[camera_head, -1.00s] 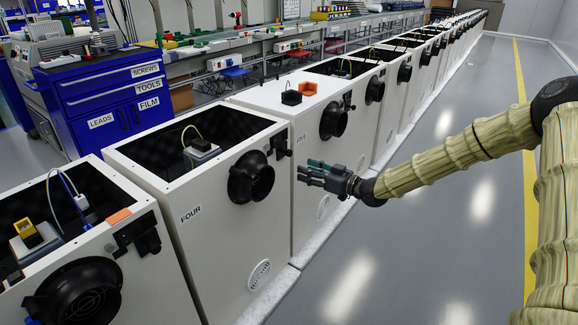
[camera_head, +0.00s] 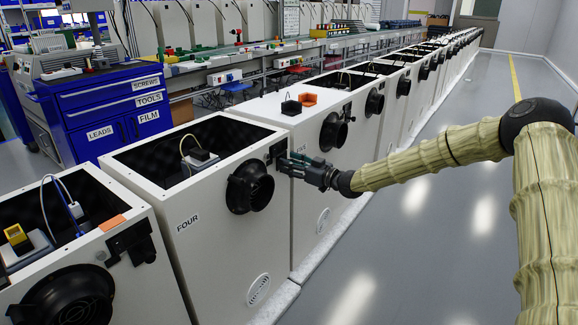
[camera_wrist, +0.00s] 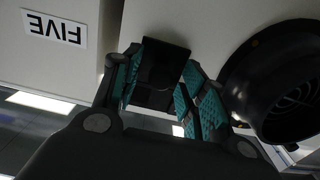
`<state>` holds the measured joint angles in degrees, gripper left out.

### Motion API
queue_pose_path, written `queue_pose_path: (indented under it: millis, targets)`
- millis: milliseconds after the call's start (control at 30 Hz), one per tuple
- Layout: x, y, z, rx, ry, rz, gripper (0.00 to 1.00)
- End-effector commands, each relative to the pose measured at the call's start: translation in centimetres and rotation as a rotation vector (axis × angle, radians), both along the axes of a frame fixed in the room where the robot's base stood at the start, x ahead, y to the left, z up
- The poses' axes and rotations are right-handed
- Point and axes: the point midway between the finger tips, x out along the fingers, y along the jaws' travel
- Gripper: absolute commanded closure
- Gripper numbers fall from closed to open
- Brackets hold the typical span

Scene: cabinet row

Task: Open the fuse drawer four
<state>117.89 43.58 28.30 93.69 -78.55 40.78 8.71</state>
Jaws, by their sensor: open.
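The white cabinet marked FOUR (camera_head: 215,245) has an open top and a black round vent (camera_head: 250,187) on its front. A small black latch (camera_head: 277,151) is at the upper right of that front. My gripper (camera_head: 287,166) is at this latch, its fingers pointing left. In the wrist view, which is upside down, the latch's black block (camera_wrist: 163,65) is between the two open teal-padded fingers of my gripper (camera_wrist: 160,85). I cannot tell whether the fingers touch it. The latch's base is partly hidden.
Cabinet five (camera_head: 300,140) stands directly to the right, its FIVE label (camera_wrist: 54,29) inverted in the wrist view. Another open cabinet (camera_head: 150,280) stands at the left. The vent (camera_wrist: 285,85) is close beside my fingers. The grey aisle floor (camera_head: 430,240) is clear.

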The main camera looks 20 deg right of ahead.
Motion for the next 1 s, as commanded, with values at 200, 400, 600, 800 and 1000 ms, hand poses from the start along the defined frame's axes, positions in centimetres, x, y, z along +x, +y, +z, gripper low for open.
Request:
queue_pose_path:
  millis: [200, 400, 600, 800, 1000]
  targets:
    - [0.7, 0.6, 0.0, 0.001, 0.0, 0.0, 0.57]
    - [0.7, 0.6, 0.0, 0.001, 0.0, 0.0, 0.57]
    - [0.7, 0.5, 0.0, 0.001, 0.0, 0.0, 0.86]
    - [0.7, 0.5, 0.0, 0.001, -0.001, -0.001, 1.0]
    - [0.4, 1.6, 0.1, -0.001, 0.001, 0.017, 1.0]
